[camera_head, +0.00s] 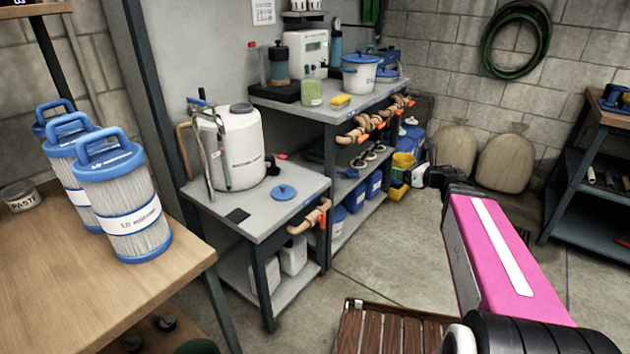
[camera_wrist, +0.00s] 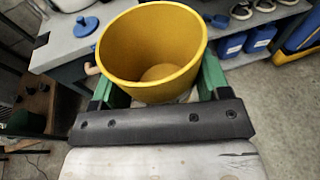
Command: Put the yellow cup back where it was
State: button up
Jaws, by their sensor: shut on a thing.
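The yellow cup (camera_wrist: 152,88) is held upright or nearly so in the wrist view. Its open mouth faces the camera and it looks empty inside. My gripper (camera_wrist: 160,80) is shut on it, with a green finger on each side of its wall. In the head view the cup (camera_head: 403,160) shows small at the end of my pink arm, in front of the bench's right end. It is held in the air, apart from the bench top.
The long grey bench (camera_head: 330,112) holds a white tub with blue lid (camera_head: 359,75), a green container (camera_head: 312,93) and a yellow sponge (camera_head: 341,101). Orange-handled pipes (camera_head: 362,133) stick out along its front. A lower bench (camera_head: 235,216) carries a white sprayer (camera_head: 240,150) and a blue lid (camera_head: 284,192).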

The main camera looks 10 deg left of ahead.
jog(key=a+f, duration=0.1)
jog(key=a, duration=3.5)
send_over(316, 180)
notch_tip(316, 180, down, 7)
jog(key=shift+f, duration=2)
jog(key=shift+f, duration=0.1)
jog(key=o, duration=1)
jog(key=shift+c, duration=0.2)
